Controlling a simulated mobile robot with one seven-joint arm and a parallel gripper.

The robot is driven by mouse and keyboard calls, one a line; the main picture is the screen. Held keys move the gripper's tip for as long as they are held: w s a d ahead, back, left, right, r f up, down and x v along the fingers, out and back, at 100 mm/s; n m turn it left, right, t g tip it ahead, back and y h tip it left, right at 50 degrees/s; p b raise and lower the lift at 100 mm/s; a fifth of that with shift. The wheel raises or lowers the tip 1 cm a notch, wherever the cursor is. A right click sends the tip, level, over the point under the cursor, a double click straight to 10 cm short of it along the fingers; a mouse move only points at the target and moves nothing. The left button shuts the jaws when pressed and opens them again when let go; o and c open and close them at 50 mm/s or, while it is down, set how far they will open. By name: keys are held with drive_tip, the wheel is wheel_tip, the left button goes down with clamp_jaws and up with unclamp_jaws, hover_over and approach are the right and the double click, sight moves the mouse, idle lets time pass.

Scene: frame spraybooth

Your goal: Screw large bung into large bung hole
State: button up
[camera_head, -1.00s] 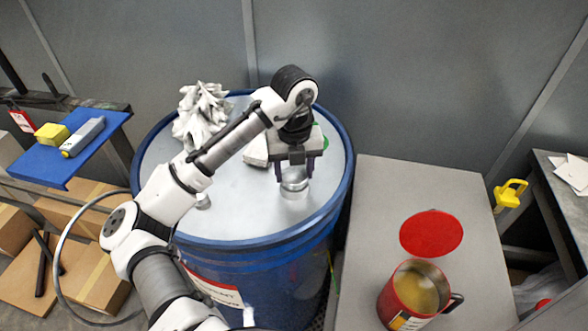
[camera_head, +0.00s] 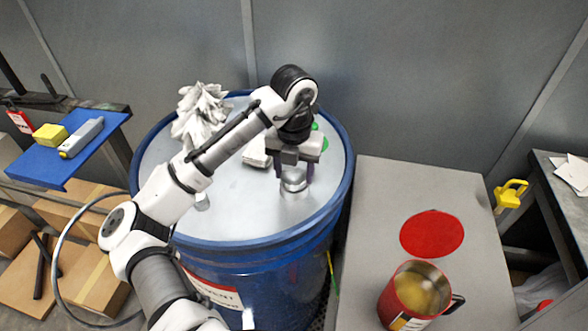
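A blue drum (camera_head: 250,240) with a silver-grey top stands in the middle of the view. My gripper (camera_head: 294,182) points down over the right part of the drum top. Its two dark fingers stand on either side of a silver round bung (camera_head: 293,180), at or just above the drum top. The fingers look closed on the bung. The large bung hole is hidden under the bung, so I cannot tell how far the bung sits in it. A smaller silver fitting (camera_head: 202,202) shows on the drum top near my forearm.
A crumpled white rag (camera_head: 200,115) and a pale block (camera_head: 256,158) lie on the drum top; a green thing (camera_head: 320,135) is partly hidden behind my gripper. Right of the drum, a grey table (camera_head: 385,200) carries a red disc (camera_head: 432,233) and red can (camera_head: 415,293). A blue shelf (camera_head: 60,165) is at left.

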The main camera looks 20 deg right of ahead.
drive_tip(key=shift+o, duration=1)
